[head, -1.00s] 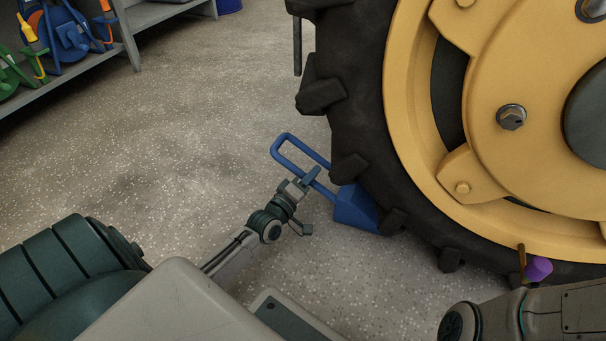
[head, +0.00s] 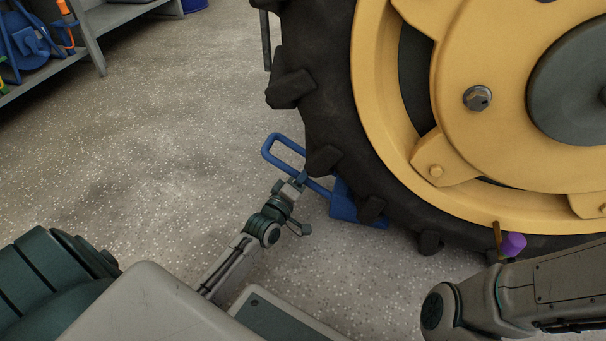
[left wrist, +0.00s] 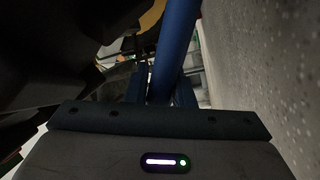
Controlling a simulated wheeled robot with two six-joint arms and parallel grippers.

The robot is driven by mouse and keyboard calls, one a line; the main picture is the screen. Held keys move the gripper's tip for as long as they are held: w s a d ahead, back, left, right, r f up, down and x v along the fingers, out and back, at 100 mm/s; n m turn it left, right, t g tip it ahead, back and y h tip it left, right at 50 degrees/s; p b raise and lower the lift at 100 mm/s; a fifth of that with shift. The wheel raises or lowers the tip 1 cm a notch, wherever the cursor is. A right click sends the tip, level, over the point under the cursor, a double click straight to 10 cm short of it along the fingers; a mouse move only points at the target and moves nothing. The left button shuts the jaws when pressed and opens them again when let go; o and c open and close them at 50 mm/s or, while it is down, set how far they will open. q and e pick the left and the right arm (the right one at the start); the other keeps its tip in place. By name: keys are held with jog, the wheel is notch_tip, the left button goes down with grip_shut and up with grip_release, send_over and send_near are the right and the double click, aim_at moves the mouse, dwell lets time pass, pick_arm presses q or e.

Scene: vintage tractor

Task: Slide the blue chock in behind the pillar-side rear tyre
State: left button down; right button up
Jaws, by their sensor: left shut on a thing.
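The blue chock (head: 343,202) is a wedge on the floor, tucked against the lower left of the big black rear tyre (head: 318,120). The tyre's lugs hide part of it, and I cannot tell how firmly they touch. Its long blue loop handle (head: 283,139) points up and left. My left gripper (head: 301,180) is shut on the handle, just left of the tyre. In the left wrist view the handle (left wrist: 178,35) runs up from between the jaws (left wrist: 160,90), with the dark tyre on the left. My right arm shows at the lower right; its gripper is not in view.
The tyre's yellow wheel (head: 400,150) fills the upper right. A purple object (head: 513,245) shows by its lower edge, near my right arm. A grey shelf (head: 88,40) with blue gear stands at the upper left. The speckled floor between is clear.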

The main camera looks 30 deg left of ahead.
pick_arm(q)
jog(key=shift+f, duration=0.15)
dwell(0.6)
jog(key=c, duration=1.2)
grip_release()
